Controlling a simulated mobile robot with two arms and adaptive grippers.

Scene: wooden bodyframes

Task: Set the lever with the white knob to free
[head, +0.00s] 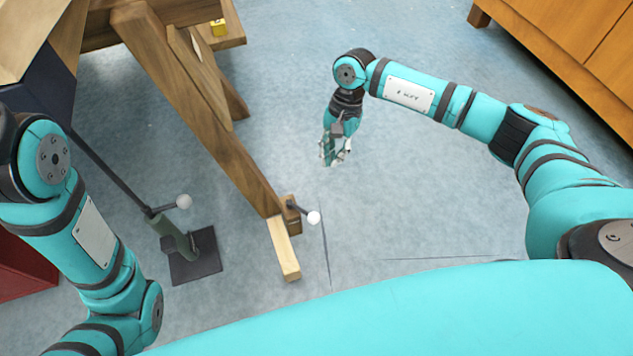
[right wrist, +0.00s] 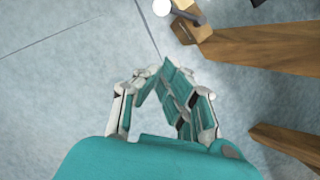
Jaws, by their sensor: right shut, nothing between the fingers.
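A short dark lever with a white knob (head: 314,217) is mounted on a wooden block (head: 291,214) at the foot of a slanted wooden leg. The knob also shows at the top edge of the right wrist view (right wrist: 162,7), with its dark lever (right wrist: 188,18) beside it.
The wooden frame's slanted leg (head: 200,110) and a pale foot beam (head: 284,250) stand left of my right gripper. A wooden cabinet (head: 560,40) is at the upper right. The blue-grey floor between is clear.

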